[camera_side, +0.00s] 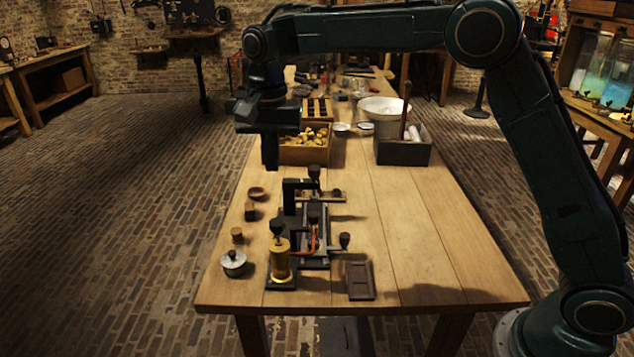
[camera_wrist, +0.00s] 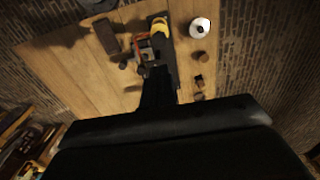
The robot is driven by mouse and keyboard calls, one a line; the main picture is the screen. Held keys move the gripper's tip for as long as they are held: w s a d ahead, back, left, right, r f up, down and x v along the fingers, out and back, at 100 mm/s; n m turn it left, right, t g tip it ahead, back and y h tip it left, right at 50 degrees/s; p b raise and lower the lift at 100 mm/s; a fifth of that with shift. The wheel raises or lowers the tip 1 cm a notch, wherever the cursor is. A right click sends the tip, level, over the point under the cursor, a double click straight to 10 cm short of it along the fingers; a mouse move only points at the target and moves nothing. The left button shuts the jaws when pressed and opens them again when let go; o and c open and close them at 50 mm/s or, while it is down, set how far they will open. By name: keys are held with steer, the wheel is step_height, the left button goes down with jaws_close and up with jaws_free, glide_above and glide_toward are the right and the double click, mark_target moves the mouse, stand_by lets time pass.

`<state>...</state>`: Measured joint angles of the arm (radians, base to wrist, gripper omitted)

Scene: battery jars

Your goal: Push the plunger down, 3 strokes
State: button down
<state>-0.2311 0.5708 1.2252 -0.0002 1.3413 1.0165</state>
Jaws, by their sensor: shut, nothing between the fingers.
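A brass cylinder (camera_side: 279,262) stands on a dark base near the front left of the table in the side view. A black knob (camera_side: 277,227) tops it, apparently the plunger, and looks raised above the cylinder. The brass cylinder also shows at the top of the wrist view (camera_wrist: 160,27). My gripper (camera_side: 270,166) points down with its fingers together and empty. It is in the air, above and behind the cylinder, apart from it. In the wrist view the dark fingers (camera_wrist: 157,96) partly blend with the dark apparatus beyond them.
A black apparatus (camera_side: 315,238) with levers and a red hose stands beside the cylinder. A lidded metal pot (camera_side: 233,262) is at its left and a dark flat tray (camera_side: 360,280) at its right. A wooden box of yellowish pieces (camera_side: 304,153) stands behind. The table's right front is clear.

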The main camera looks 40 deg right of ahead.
mark_target(277, 221)
steer(key=shift+r, duration=0.95)
steer(key=shift+f, duration=0.15)
step_height(277, 221, down, 14)
steer(key=shift+r, duration=0.15)
stand_by(0.4)
steer(key=shift+f, duration=1.4)
steer(key=shift+s, duration=0.1)
